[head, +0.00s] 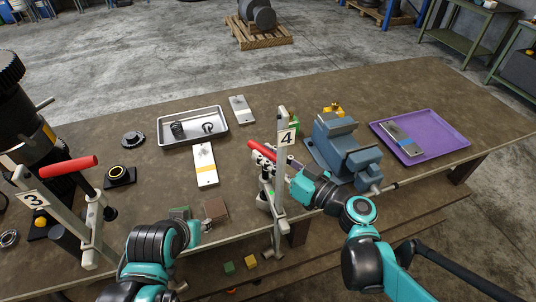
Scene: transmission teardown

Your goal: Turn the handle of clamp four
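Clamp four stands at the table's front edge, with a label "4" (287,137) on its upright post. Its red handle (262,149) slants from upper left down to the right, behind the post. My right gripper (292,167) reaches in from the right, close beside the post and the handle's lower end. The post partly hides its fingers, so I cannot tell whether they touch the handle or are closed. My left gripper (205,226) is low at the front edge, left of clamp four and well apart from it; its fingers are too small to read.
Clamp three (32,199), with its own red handle, stands at left beside a dark machine. A blue vise (345,150) and a purple tray (447,131) are at right.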

